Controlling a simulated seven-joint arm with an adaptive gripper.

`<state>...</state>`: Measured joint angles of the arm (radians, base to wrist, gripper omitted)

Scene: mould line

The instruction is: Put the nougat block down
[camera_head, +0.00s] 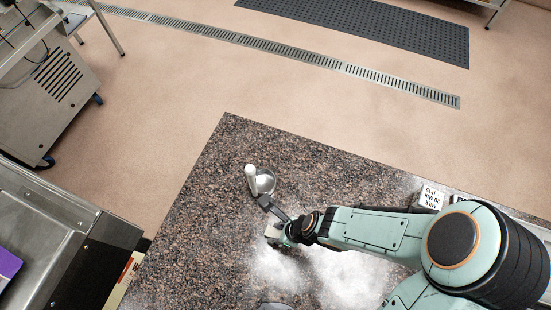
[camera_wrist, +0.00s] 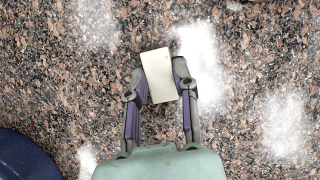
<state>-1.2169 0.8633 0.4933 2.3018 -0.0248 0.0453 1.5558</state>
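The nougat block (camera_wrist: 160,76) is a pale cream rectangular piece, slightly turned in the wrist view. It sits between the two fingers of my gripper (camera_wrist: 161,78), whose pads meet its left and right sides. In the head view my gripper (camera_head: 279,233) is low over the speckled brown granite table (camera_head: 215,205), and a small pale part of the block (camera_head: 271,231) shows beside it. Whether the block's underside touches the granite cannot be told.
Bare granite lies to the left.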

